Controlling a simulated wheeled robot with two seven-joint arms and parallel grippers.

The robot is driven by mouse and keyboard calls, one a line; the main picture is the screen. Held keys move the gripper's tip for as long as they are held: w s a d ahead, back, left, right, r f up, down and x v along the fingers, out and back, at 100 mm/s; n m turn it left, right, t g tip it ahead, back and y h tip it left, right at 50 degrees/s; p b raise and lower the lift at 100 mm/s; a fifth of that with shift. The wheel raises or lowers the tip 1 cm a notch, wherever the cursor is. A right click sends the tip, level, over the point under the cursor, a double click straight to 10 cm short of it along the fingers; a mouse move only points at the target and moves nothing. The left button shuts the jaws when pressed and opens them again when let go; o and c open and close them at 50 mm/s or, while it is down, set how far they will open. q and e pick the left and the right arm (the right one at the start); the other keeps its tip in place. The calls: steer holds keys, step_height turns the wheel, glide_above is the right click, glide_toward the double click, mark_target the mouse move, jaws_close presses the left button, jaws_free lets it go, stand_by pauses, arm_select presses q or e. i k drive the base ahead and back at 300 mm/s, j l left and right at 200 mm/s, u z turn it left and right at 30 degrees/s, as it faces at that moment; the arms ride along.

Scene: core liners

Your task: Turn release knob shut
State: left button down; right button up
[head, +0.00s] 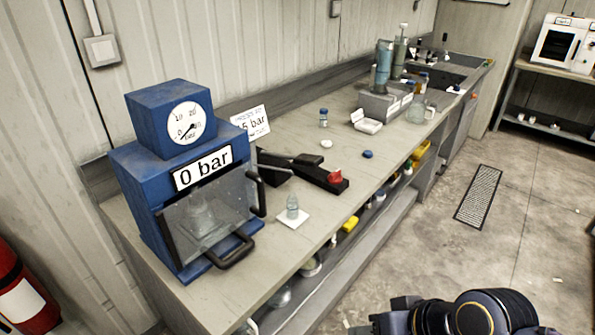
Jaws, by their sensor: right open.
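A blue press (150,215) stands on the bench at the left, with a round gauge (187,124) on top and a "0 bar" readout (202,168) below it. A clear guard with a dark handle covers its front. To its right lies a black hand-pump unit (305,170) with a red knob (335,177) at its near right end; how far the knob is turned cannot be seen. My right gripper (376,318) is low at the bottom edge, off the bench and well apart from the knob. Its fingers are small and partly cut off. My left gripper is out of view.
A small glass vial (292,208) stands on a white square near the bench's front edge. A blue cap (367,154), a white cap (326,144) and a small bottle (323,118) lie or stand behind the pump. The floor (420,240) before the bench is open.

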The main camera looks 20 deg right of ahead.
mark_target(336, 177)
steer(key=i+l+u, duration=0.25)
steer(key=l, duration=0.2)
steer(key=i+l+u, duration=0.1)
steer(key=l+u, duration=0.15)
steer(key=l, duration=0.25)
steer(key=i+l+u, duration=0.1)
steer(key=l+u, duration=0.15)
steer(key=l, duration=0.25)
steer(key=l+u, duration=0.25)
steer(key=l, duration=0.3)
steer(key=i, duration=0.05)
